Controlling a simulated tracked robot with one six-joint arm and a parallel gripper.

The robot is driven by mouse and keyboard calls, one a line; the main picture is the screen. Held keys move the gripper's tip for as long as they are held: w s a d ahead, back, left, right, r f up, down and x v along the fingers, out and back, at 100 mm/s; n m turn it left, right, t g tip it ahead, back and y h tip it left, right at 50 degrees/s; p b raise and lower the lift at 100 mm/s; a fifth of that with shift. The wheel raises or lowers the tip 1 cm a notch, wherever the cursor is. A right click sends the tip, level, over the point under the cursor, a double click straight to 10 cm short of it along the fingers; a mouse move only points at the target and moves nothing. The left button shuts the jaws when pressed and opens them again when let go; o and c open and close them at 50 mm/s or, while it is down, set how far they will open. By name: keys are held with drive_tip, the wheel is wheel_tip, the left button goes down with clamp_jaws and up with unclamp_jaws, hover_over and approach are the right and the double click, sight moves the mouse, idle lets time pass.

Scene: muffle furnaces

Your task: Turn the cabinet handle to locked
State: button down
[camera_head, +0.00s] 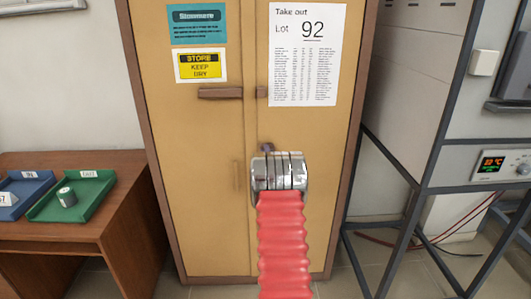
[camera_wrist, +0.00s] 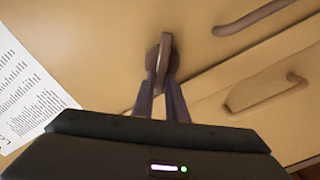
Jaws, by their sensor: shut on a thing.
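The tan cabinet (camera_head: 210,140) with a brown frame stands ahead with both doors closed. Its dark brown handle (camera_wrist: 164,62) shows in the wrist view, a short lever on an oval base, nearly upright in that picture and at a steep angle to the door seam. My gripper's dark fingers (camera_wrist: 161,92) are shut on the lever from both sides. In the head view my gripper (camera_head: 267,148) reaches the right door just beside the seam, and the handle is hidden behind it. I cannot read any lock mark.
A brown bar (camera_head: 220,93) crosses the left door above my gripper. Pull handles (camera_wrist: 258,17) are near the seam. A lot sheet (camera_head: 305,55) hangs on the right door. A wooden desk (camera_head: 110,205) with trays stands left, a dark metal frame (camera_head: 425,190) right.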

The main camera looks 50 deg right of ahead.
drive_tip(key=shift+w+a+f+n, duration=0.1)
drive_tip(key=shift+f+n, duration=0.2)
drive_tip(key=shift+n, duration=1)
drive_tip(key=shift+w+a+f+n, duration=0.1)
drive_tip(key=shift+f+n, duration=0.15)
drive_tip(key=shift+n, duration=1.05)
drive_tip(key=shift+w+a+f+n, duration=0.1)
drive_tip(key=shift+f+n, duration=0.2)
drive_tip(key=shift+n, duration=1)
drive_tip(key=c, duration=1.8)
unclamp_jaws()
drive_tip(key=shift+o, duration=0.2)
drive_tip(key=shift+s, duration=0.1)
drive_tip(key=v, duration=1.3)
drive_tip(key=shift+s+a, duration=0.2)
drive_tip(key=shift+a, duration=0.05)
